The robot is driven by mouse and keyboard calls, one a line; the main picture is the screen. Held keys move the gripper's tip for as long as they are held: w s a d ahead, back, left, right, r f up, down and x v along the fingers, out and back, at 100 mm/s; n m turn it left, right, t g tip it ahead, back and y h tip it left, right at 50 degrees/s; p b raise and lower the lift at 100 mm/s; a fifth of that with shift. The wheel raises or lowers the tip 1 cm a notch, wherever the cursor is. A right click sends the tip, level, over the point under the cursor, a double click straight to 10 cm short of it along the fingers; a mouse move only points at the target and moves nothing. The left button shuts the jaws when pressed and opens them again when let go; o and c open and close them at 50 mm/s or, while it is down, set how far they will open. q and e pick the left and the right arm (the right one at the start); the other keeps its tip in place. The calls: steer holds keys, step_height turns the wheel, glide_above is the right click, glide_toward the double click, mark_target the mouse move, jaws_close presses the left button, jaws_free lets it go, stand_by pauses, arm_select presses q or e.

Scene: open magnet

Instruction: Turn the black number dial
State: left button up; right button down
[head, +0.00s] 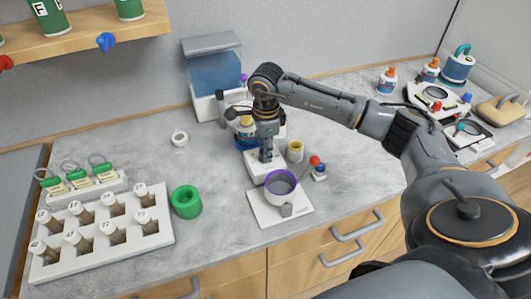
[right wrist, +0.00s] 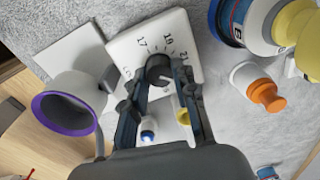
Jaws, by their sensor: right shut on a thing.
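In the head view the right gripper (head: 266,157) points straight down onto the white box (head: 254,173) and hides the dial. My left gripper is not in view.
A purple-rimmed cup (head: 280,184) on a white base (head: 260,211) stands just in front of the box. A green ring (head: 186,202) and a white vial rack (head: 155,238) lie left; the counter between is clear.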

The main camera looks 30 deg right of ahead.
steer(key=m+b, duration=0.2)
steer(key=m, duration=0.3)
steer(key=shift+m, duration=0.3)
steer(key=m+b, duration=0.1)
steer(key=m, duration=0.2)
steer(key=shift+a+m+b, duration=0.1)
steer(key=shift+m+b, duration=0.3)
steer(key=shift+m, duration=1.3)
steer(key=c, duration=1)
jaws_free()
steer(key=shift+c, duration=0.2)
step_height(320, 180, up, 12)
steer(key=shift+a, duration=0.2)
steer(key=shift+s, duration=0.1)
